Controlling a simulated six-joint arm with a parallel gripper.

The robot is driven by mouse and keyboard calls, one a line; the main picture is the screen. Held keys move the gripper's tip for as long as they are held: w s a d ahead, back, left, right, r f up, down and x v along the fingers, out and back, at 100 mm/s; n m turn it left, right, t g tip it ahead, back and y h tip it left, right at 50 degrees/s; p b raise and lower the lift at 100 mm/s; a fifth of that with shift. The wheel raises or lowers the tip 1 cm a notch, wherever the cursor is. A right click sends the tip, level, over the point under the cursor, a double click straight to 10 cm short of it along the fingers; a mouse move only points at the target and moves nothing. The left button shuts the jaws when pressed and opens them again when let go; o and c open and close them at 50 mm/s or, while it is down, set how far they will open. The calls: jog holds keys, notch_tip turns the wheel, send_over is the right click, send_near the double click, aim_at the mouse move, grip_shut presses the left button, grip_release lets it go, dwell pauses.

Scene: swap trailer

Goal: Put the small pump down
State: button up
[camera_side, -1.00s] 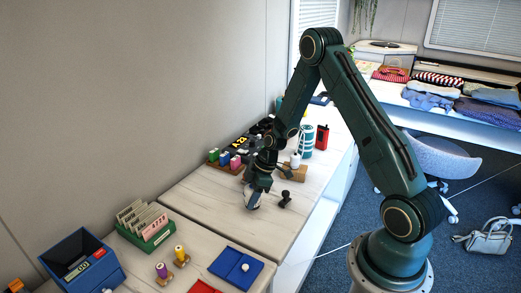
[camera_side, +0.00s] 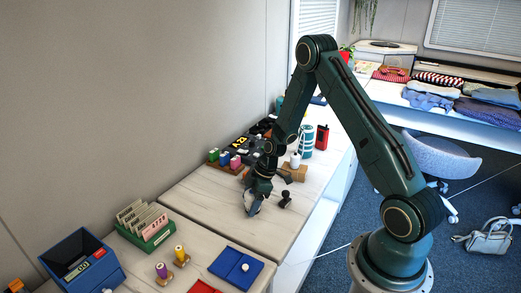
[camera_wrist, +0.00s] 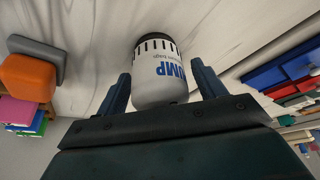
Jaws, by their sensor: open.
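The small pump (camera_wrist: 158,75) is a pale grey cylinder with blue "PUMP" lettering and a slotted black-and-white band at its far end. In the wrist view it lies between the two fingers of my gripper (camera_wrist: 161,72), with a visible gap on each side. The jaws are open. I cannot tell exactly how the pump's underside meets the worktop.
A wooden block (camera_side: 294,172) and a rack of coloured blocks (camera_side: 225,160) are behind. A green card box (camera_side: 146,226) and a blue tray (camera_side: 236,265) are nearer. Worktop in front is clear.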

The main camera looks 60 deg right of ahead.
jog(key=v, duration=1.2)
jog(key=shift+r, duration=0.15)
jog(key=shift+a, duration=0.1)
dwell(0.6)
jog(key=s+a+r+m+h, duration=0.1)
jog(key=s+a+r, duration=0.25)
jog(key=r, duration=0.25)
jog(key=s+a+r+m+h, duration=0.1)
jog(key=s+a+r+m, duration=0.1)
jog(key=a+r, duration=0.25)
jog(key=s+a+r+m, duration=0.1)
jog(key=s+a+r, duration=0.15)
jog(key=r, duration=0.35)
jog(key=s+a+r+m+t, duration=0.1)
jog(key=s+a+r+m, duration=0.1)
jog(key=s, duration=0.4)
jog(key=s+a+r+m+t+h, duration=0.1)
jog(key=s+a+r+m, duration=0.2)
jog(key=s, duration=0.4)
jog(key=shift+s+r, duration=0.15)
jog(key=shift+r, duration=0.3)
